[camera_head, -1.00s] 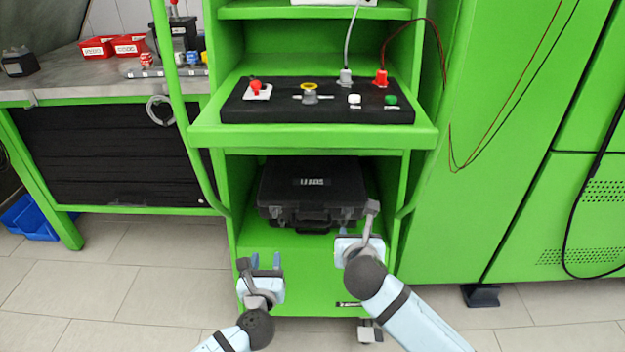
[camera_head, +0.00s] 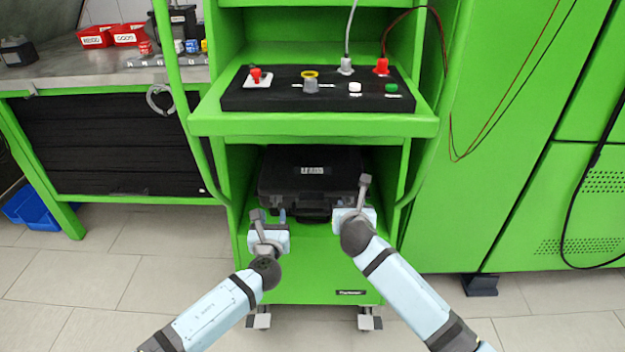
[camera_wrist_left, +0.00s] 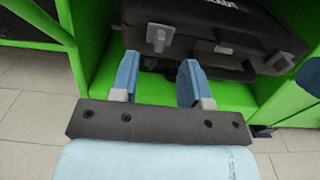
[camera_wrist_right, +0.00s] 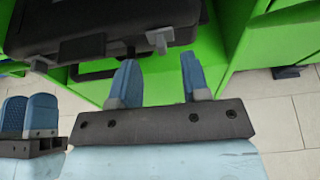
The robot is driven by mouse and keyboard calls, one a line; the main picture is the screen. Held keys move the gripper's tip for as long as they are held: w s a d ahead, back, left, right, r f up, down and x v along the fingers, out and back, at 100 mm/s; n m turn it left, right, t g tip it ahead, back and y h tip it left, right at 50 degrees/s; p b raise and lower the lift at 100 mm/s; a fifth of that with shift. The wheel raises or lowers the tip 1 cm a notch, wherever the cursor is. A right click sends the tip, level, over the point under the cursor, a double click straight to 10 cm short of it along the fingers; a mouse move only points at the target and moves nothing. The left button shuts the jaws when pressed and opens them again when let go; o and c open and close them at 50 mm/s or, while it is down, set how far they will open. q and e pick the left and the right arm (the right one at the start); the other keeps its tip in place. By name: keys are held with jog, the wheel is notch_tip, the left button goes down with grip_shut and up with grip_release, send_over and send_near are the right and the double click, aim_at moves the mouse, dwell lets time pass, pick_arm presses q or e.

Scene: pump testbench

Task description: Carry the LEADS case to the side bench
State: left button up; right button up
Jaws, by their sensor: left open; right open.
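The black LEADS case (camera_head: 311,175) lies flat on the lower shelf of the green cart, its handle side facing me. My left gripper (camera_head: 269,214) is open in front of the case's left part; the left wrist view shows its blue fingers (camera_wrist_left: 157,80) apart and empty, near the case (camera_wrist_left: 215,35). My right gripper (camera_head: 352,205) is open at the case's right front; in the right wrist view its fingers (camera_wrist_right: 158,80) are apart and empty beside a grey latch of the case (camera_wrist_right: 90,25). The fingertips are partly hidden in the head view.
The green cart (camera_head: 312,125) has posts on both sides of the shelf opening and a black control panel (camera_head: 318,92) above. A side bench (camera_head: 100,75) with red bins (camera_head: 113,36) stands at the left. A green cabinet (camera_head: 500,170) stands at the right. Floor between bench and cart is clear.

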aim_at(275, 202)
pick_arm(q)
jog(key=shift+w, duration=2.25)
pick_arm(e)
jog(key=shift+x, duration=2.2)
pick_arm(q)
grip_shut()
pick_arm(e)
grip_shut()
pick_arm(q)
jog(key=shift+r, duration=0.25)
pick_arm(e)
jog(key=shift+r, duration=0.2)
